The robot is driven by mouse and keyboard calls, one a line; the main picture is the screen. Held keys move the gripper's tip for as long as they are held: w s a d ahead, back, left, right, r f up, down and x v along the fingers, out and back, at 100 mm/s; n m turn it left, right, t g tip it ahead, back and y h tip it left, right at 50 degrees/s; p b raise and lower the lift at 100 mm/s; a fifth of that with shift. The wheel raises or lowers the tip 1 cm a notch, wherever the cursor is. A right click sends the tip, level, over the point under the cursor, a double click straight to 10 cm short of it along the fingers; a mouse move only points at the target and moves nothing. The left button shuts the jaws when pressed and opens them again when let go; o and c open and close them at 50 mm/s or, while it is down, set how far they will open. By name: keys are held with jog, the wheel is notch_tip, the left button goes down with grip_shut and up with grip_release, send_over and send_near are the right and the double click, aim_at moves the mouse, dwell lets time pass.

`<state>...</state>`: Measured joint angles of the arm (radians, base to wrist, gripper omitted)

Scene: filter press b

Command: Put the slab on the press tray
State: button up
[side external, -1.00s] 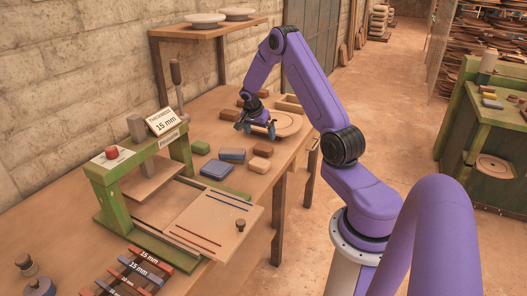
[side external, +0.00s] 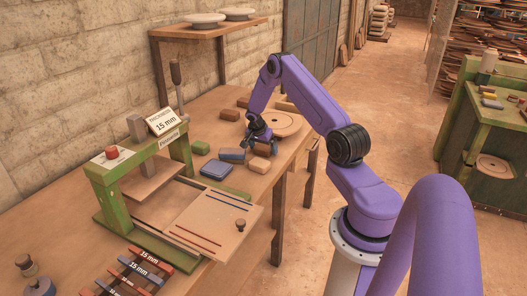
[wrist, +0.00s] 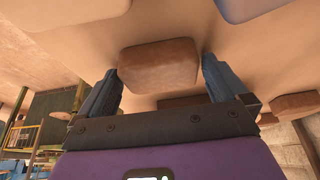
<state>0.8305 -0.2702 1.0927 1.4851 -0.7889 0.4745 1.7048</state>
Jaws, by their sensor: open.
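Several slab-like blocks lie on the wooden bench; I cannot tell from the views which is the task's slab. My gripper (side external: 261,146) is open and low over the bench, its fingers on either side of a brown block (wrist: 158,66). In the wrist view this block sits between the fingertips, with gaps at both sides. In the side view the gripper partly hides it. The press tray (side external: 212,218), a pale board with red and blue lines and a small knob, extends from the green press (side external: 110,192).
A round board (side external: 285,122) lies behind the gripper. A card reading 15 mm (side external: 162,121) stands on the press. Striped strips (side external: 146,262) lie at the front.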

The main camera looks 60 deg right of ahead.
jog(key=c, duration=1.1)
